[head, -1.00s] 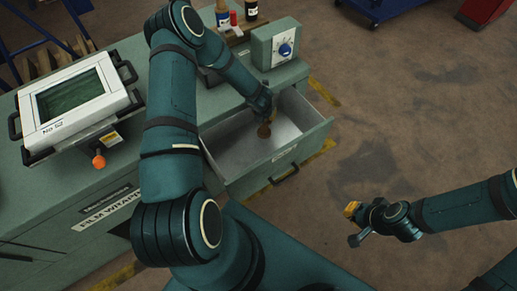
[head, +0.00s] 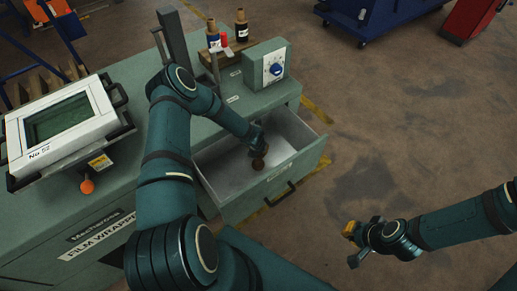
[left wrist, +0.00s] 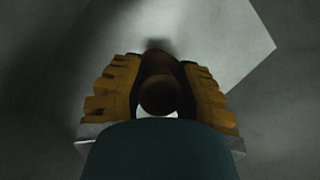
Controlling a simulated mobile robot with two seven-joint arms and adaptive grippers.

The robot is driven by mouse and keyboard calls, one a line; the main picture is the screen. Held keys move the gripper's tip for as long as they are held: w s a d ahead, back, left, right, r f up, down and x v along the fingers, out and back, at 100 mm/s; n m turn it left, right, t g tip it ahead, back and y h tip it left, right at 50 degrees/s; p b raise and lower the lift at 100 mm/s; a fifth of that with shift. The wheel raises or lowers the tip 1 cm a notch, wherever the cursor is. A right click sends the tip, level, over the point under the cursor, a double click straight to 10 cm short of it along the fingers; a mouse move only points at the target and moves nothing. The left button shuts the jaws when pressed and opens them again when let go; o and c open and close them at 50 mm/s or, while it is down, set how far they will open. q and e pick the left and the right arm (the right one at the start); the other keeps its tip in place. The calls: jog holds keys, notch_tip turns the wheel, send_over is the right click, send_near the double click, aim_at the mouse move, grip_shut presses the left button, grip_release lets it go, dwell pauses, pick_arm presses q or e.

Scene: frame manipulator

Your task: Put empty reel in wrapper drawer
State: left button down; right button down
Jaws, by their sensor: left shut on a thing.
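The wrapper drawer (head: 228,165) is pulled open from the green film wrapper cabinet, and its pale inside shows. My left gripper (head: 258,151) reaches down over the drawer. It is shut on a small brown reel (head: 258,163), held within the drawer's outline. In the left wrist view the yellow-padded fingers of my left gripper (left wrist: 158,92) clasp the brown reel (left wrist: 160,95) from both sides, above a pale grey surface. Whether the reel touches the drawer floor cannot be told. My right gripper (head: 352,245) is open and empty over the floor at the right.
The cabinet top holds a screen unit (head: 62,120), a box with a blue dial (head: 268,68) and brown-and-dark reels (head: 242,26) on a stand. An orange knob (head: 87,187) sticks out near the screen.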

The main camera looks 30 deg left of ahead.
pick_arm(q)
jog(key=shift+f, duration=0.1)
jog(key=c, duration=0.8)
grip_release()
jog(key=p+v, duration=0.2)
jog(key=v, duration=1)
